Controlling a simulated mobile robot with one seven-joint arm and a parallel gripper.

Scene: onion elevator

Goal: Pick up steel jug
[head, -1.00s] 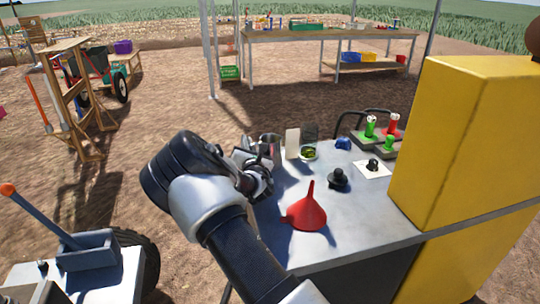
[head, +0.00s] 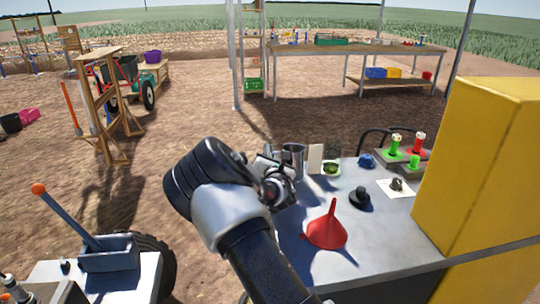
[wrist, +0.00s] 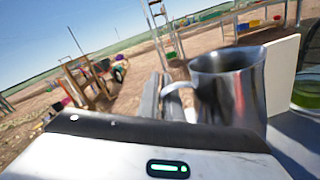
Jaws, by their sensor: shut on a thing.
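The steel jug (wrist: 232,88) is a shiny metal vessel with a light handle on its left side. In the wrist view it stands upright just beyond my gripper (wrist: 168,100), whose fingers meet the jug's handle. In the head view the jug (head: 294,158) shows at the table's far left corner, partly hidden by my gripper (head: 284,172). My gripper is shut on the jug at its handle side. I cannot tell whether the jug's base touches the table.
The grey table (head: 385,228) also holds a red funnel (head: 327,232), a black knob-like item (head: 360,198), a cream block (head: 315,158), a green-filled glass (head: 332,168) and a blue item (head: 366,160). A tall yellow box (head: 480,160) blocks the right.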

